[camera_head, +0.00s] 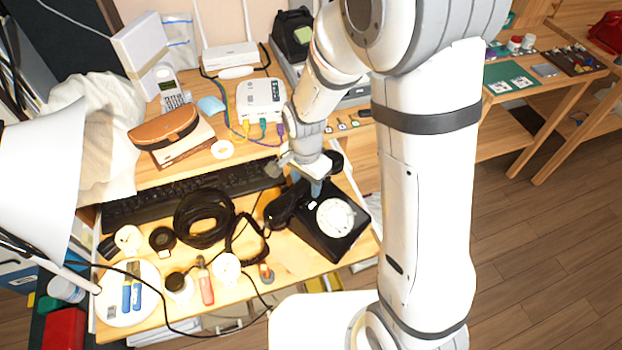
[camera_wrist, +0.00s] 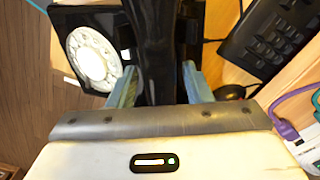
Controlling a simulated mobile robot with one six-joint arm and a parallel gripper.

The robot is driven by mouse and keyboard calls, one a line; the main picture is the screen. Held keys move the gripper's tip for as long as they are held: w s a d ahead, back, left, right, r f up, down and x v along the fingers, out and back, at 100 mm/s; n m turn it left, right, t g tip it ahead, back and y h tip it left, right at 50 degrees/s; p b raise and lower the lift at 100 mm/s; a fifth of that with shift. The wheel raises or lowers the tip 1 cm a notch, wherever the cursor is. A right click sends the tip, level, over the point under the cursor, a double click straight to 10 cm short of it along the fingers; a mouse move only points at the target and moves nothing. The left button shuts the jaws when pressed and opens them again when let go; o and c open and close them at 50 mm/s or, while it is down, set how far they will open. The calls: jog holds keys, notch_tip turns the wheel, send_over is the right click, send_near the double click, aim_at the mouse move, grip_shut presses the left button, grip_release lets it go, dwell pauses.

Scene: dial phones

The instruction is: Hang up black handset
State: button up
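The black dial phone (camera_head: 324,236) sits near the right front of the desk, its white dial (camera_head: 335,217) facing up. The black handset (camera_head: 287,204) is at the phone's back left, its far end partly hidden by my gripper. My gripper (camera_head: 316,186) points down there, its blue fingers on either side of the handset. In the wrist view the handset (camera_wrist: 156,50) runs between the fingertips, which appear to press on it. The phone's dial (camera_wrist: 93,58) shows to its left, with black phone body on both sides behind it. Whether the handset touches the cradle cannot be told.
A coiled black cord (camera_head: 206,217) lies left of the phone. A black keyboard (camera_head: 190,196) lies behind. Small tools, a red-handled screwdriver (camera_head: 205,283) and a white plate (camera_head: 110,302) fill the front left. A white router (camera_head: 261,97) stands on the shelf behind.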

jog(key=shift+o, duration=0.7)
notch_tip(320, 180, up, 8)
jog(key=shift+f+p, duration=0.1)
jog(key=shift+p, duration=0.3)
jog(key=shift+d+r, duration=0.2)
jog(key=shift+r, duration=0.15)
jog(key=s+d+r+n+t+p, duration=0.2)
jog(key=s+d+r+n+p, duration=0.2)
jog(key=s+d+r+n, duration=0.4)
jog(key=shift+s+d+r+n+t, duration=0.3)
jog(key=shift+s+d+r, duration=2.05)
jog(key=shift+r, duration=1.3)
